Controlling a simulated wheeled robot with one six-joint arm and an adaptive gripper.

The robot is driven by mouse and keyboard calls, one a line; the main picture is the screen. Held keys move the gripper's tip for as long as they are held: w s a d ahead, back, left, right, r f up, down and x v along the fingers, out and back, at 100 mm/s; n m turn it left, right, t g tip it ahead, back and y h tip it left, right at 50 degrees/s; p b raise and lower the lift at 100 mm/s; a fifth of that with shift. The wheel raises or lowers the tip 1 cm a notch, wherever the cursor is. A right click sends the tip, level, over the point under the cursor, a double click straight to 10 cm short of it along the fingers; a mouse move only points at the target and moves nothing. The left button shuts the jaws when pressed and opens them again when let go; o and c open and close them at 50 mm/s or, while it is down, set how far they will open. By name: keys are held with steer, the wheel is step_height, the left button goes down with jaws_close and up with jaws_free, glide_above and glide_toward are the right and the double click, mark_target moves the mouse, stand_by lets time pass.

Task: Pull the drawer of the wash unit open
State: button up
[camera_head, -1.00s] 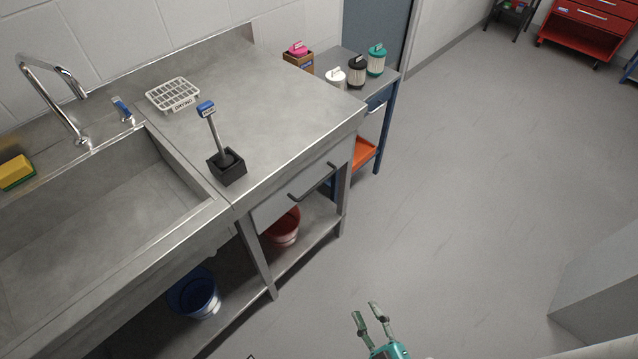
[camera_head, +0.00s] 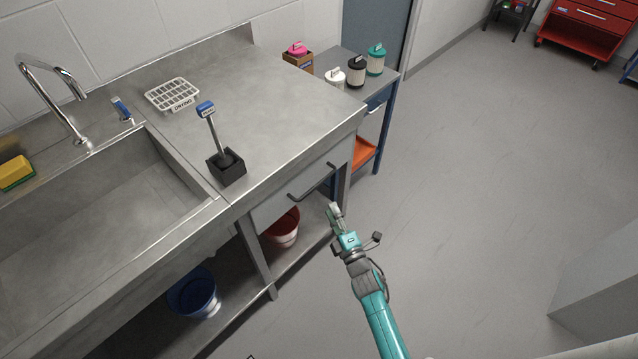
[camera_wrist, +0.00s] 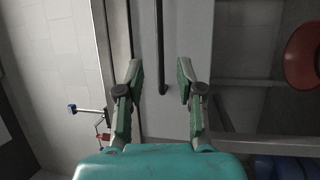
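The wash unit's drawer (camera_head: 275,211) is shut, its grey front flush under the steel worktop. A dark bar handle (camera_head: 312,182) runs across the front. My gripper (camera_head: 334,208) is in front of the drawer, below the handle's right end in the head view, with a visible gap to it. In the wrist view my gripper (camera_wrist: 158,75) is open and its two fingers stand apart. The handle (camera_wrist: 160,45) lines up between them, with its end showing, against the drawer front (camera_wrist: 188,30). Nothing is held. The wrist view does not show how far the handle is from the fingertips.
A black holder (camera_head: 227,170) with a blue-topped tool and a drying rack (camera_head: 172,94) stand on the worktop. A red bucket (camera_head: 284,232) and a blue bucket (camera_head: 195,294) are on the lower shelf. A blue-framed cart (camera_head: 380,125) stands right.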

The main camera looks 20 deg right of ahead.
mark_target(319, 182)
steer(key=w, duration=0.3)
steer(key=w+r, duration=0.1)
steer(key=w, duration=0.3)
steer(key=w+r, duration=0.1)
steer(key=w, duration=0.2)
steer(key=shift+w, duration=0.35)
jaws_close()
steer(key=shift+f, duration=0.1)
